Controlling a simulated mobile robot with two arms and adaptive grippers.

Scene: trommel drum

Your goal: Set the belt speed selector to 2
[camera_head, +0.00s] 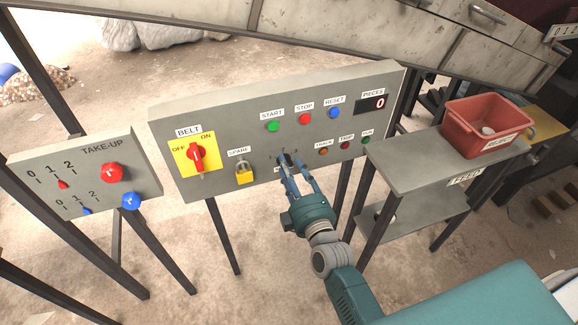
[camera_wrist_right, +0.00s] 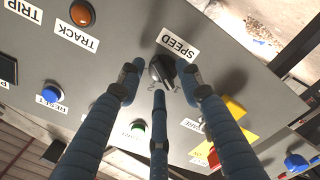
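The belt speed selector is a small dark knob (camera_wrist_right: 162,70) beside the SPEED label (camera_wrist_right: 178,44) in the right wrist view. In the head view it is mostly hidden behind my fingers on the lower middle of the grey control panel (camera_head: 220,125). Its setting cannot be read. My right gripper (camera_head: 289,158) reaches the panel there. In the wrist view its blue fingers (camera_wrist_right: 161,76) stand apart around the knob, with a gap on the left side; contact on the right is unclear. My left gripper is not in view.
Around the knob are the yellow BELT switch (camera_head: 195,155), the SPARE switch (camera_head: 244,173), START (camera_head: 273,126), STOP (camera_head: 305,118) and RESET (camera_head: 334,112) buttons. A TAKE-UP panel (camera_head: 85,175) stands left. A shelf (camera_head: 420,160) with a red bin (camera_head: 487,125) stands right.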

